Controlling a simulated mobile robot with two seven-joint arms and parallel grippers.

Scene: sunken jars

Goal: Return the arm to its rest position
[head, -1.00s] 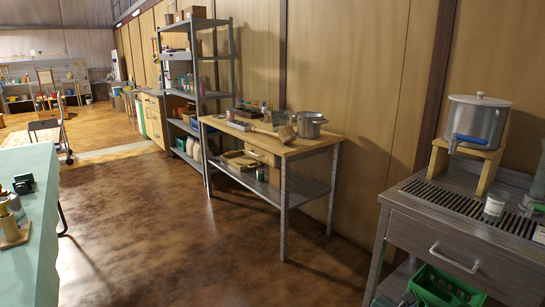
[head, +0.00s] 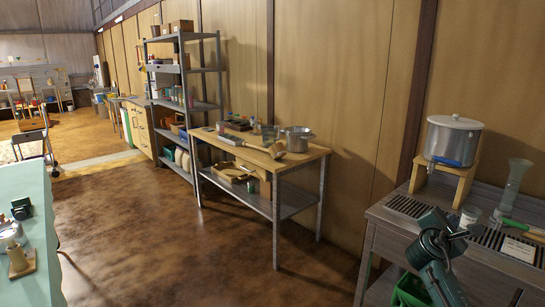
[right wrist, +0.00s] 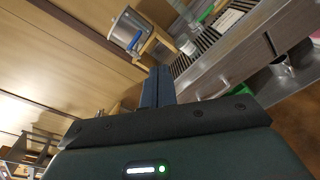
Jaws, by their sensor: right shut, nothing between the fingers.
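My right gripper (head: 471,231) shows at the lower right of the head view, in front of the metal counter (head: 385,212). In the right wrist view its dark fingers (right wrist: 157,84) are together, with nothing between them. The counter's drawer front (right wrist: 238,68) lies to the right of the fingers there, and the pot (right wrist: 128,29) is up and left beyond them. My left gripper is in neither view.
The pot (head: 453,138) sits on a wooden stand (head: 458,178) on the counter. A small jar (head: 468,218) and a tall glass vessel (head: 513,185) stand near it. A green crate (head: 409,291) is below. A wooden-topped workbench (head: 305,158) stands left; open floor (head: 160,240) lies in the middle.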

